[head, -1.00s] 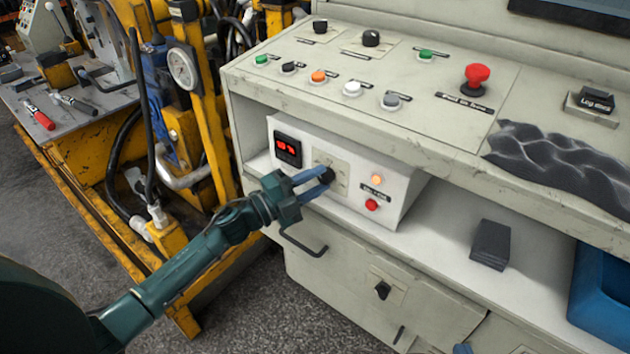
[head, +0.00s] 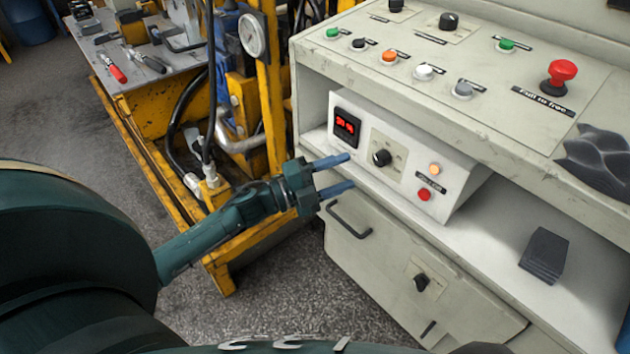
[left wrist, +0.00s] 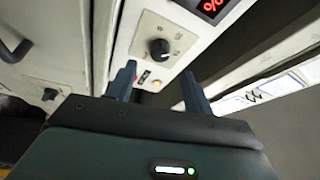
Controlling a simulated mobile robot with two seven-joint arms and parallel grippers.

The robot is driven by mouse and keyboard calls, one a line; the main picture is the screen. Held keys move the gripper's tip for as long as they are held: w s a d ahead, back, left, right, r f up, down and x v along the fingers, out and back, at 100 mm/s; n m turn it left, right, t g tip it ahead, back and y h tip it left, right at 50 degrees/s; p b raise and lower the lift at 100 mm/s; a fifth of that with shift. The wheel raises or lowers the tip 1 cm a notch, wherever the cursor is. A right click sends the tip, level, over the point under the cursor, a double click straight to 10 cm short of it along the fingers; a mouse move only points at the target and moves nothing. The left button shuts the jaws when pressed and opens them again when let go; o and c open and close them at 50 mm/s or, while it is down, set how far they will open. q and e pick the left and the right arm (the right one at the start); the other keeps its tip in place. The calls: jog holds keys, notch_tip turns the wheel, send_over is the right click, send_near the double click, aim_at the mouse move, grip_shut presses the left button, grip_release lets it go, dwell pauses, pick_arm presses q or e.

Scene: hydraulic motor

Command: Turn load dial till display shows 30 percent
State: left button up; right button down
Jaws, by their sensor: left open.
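The load dial is a black knob (head: 382,158) on a plate on the front of the white control box (head: 470,165). It also shows in the left wrist view (left wrist: 158,48), beyond the fingertips. The display (head: 346,125) left of the dial has red characters that look like 30 %, though they are small. My left gripper (head: 343,173) is open and empty, left of the dial and apart from it, with blue fingers pointing toward the box. My right gripper is not in view.
The box stands on a shelf under a panel with several buttons and a red emergency knob (head: 562,73). A dark block (head: 544,255) lies on the shelf at right. A cabinet handle (head: 348,220) sits below my gripper. A yellow frame stands at left.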

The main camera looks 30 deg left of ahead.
pick_arm(q)
jog(key=v, duration=0.6)
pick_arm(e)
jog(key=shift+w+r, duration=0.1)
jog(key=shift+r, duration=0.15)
pick_arm(q)
jog(key=shift+s+a, duration=0.1)
